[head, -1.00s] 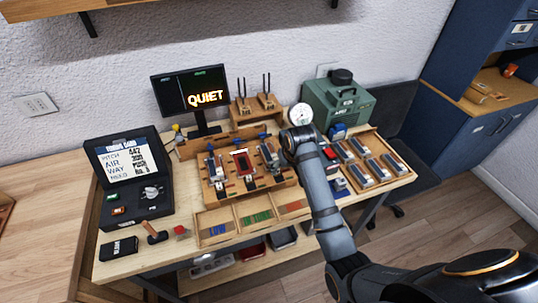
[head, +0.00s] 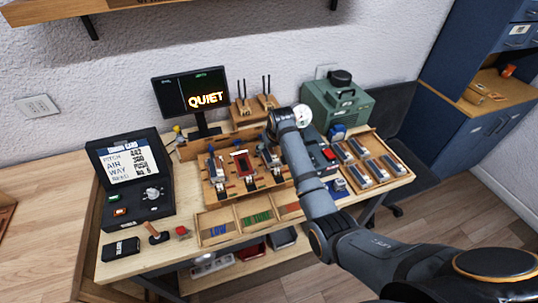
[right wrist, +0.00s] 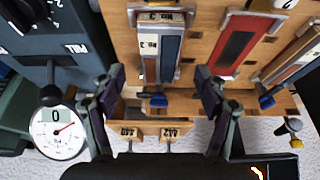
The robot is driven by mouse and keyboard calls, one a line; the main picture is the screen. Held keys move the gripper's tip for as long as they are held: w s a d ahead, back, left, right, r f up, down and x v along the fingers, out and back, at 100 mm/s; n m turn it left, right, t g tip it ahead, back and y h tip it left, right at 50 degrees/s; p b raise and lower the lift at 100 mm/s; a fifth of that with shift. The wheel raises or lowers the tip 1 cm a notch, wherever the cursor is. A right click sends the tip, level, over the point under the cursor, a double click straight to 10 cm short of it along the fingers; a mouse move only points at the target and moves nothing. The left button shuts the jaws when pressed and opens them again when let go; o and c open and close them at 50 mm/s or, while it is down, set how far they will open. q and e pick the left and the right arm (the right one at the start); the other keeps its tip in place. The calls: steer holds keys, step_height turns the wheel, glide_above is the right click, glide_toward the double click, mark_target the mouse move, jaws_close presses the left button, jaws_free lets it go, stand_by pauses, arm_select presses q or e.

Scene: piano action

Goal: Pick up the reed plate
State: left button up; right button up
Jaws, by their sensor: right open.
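A wooden action board (head: 207,197) on the workbench carries three stations. Its right station holds a narrow grey and blue plate marked No.3 (right wrist: 150,65), which looks like a reed plate. A red-framed dark plate (head: 242,165) sits in the middle station and shows in the right wrist view (right wrist: 235,45). My right gripper (right wrist: 160,78) is open and empty, its fingers on either side of the No.3 plate's end and seemingly above it. In the head view my arm hides the fingers. My left gripper is out of view.
Several grey-blue bars lie in a wooden tray (head: 403,179) at the right. A round dial gauge (right wrist: 58,133) stands near my right wrist. Two forked pieces on a wooden stand (head: 255,113), a monitor (head: 190,92) and a green machine (head: 337,105) stand at the back.

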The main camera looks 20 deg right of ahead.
mark_target(269, 153)
steer(key=x, duration=0.4)
steer(key=shift+w+f, duration=0.1)
steer(key=c, duration=1.3)
